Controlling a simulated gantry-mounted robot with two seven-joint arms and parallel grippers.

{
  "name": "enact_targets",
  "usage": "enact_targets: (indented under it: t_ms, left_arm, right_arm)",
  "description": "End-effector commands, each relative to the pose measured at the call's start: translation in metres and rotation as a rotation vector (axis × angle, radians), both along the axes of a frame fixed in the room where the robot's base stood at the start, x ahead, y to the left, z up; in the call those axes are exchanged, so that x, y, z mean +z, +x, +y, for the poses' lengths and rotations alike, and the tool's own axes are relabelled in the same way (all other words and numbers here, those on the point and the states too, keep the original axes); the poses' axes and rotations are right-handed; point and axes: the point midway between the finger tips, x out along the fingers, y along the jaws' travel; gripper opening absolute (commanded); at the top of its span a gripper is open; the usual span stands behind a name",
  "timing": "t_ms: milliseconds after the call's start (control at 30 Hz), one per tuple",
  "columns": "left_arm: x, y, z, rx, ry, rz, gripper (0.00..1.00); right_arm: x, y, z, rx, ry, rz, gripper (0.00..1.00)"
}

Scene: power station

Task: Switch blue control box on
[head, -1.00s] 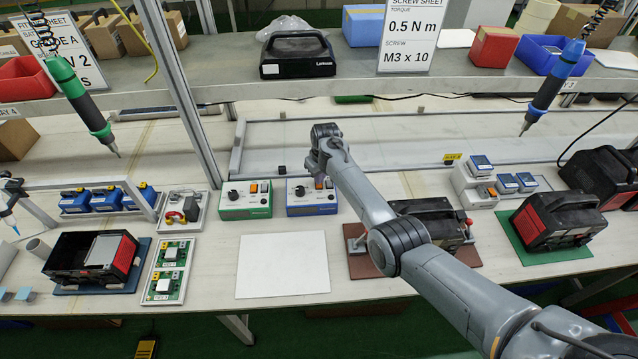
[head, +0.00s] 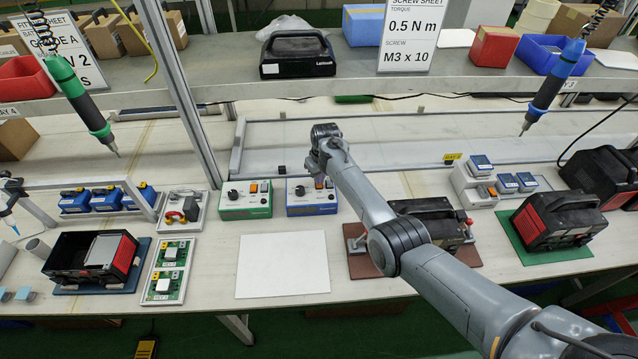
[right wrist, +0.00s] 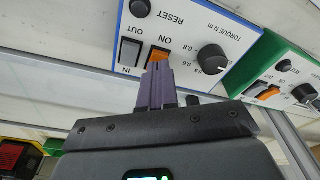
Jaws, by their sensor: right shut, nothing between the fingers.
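The blue control box (head: 312,204) stands on the bench right of the green control box (head: 246,211). In the right wrist view the blue control box (right wrist: 198,28) appears upside down, with a black knob, an orange switch (right wrist: 157,55) by the word ON, and a black switch (right wrist: 130,52) by OUT and IN. My right gripper (right wrist: 157,66) is shut and empty, its purple fingertips at the orange switch and covering part of it. I cannot tell whether they touch it. In the head view my right wrist is above the box and hides part of it. My left gripper is not in view.
The green control box (right wrist: 288,82) is close beside the blue one. A metal post (head: 190,100) rises behind them to the left. A white mat (head: 283,265) lies clear in front. A black device on a brown mat (head: 374,268) lies under my right arm.

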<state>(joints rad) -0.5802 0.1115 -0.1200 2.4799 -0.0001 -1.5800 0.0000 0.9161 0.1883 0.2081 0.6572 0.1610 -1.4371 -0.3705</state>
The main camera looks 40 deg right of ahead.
Motion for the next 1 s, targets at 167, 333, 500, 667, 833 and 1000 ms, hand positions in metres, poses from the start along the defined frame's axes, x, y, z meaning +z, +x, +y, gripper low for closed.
enact_targets:
  t_ms: [167,333,500,667,833,1000]
  left_arm:
    - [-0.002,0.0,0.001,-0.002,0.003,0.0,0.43]
    - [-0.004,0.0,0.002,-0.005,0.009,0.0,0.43]
    - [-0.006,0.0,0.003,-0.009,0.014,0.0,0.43]
    - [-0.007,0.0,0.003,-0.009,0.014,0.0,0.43]
    - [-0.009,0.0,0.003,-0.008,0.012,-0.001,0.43]
    - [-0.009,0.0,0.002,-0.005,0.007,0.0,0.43]
  right_arm:
    - [-0.003,0.0,0.0,0.0,0.0,0.0,0.0]
    - [-0.006,0.0,0.0,0.0,0.0,0.0,0.0]
    - [-0.008,0.0,0.0,0.0,0.0,0.0,0.0]
    - [-0.011,0.0,0.0,0.0,0.0,0.0,0.0]
    - [-0.013,0.0,0.0,0.0,0.0,0.0,0.0]
    - [-0.014,0.0,0.0,0.0,0.0,0.0,0.0]
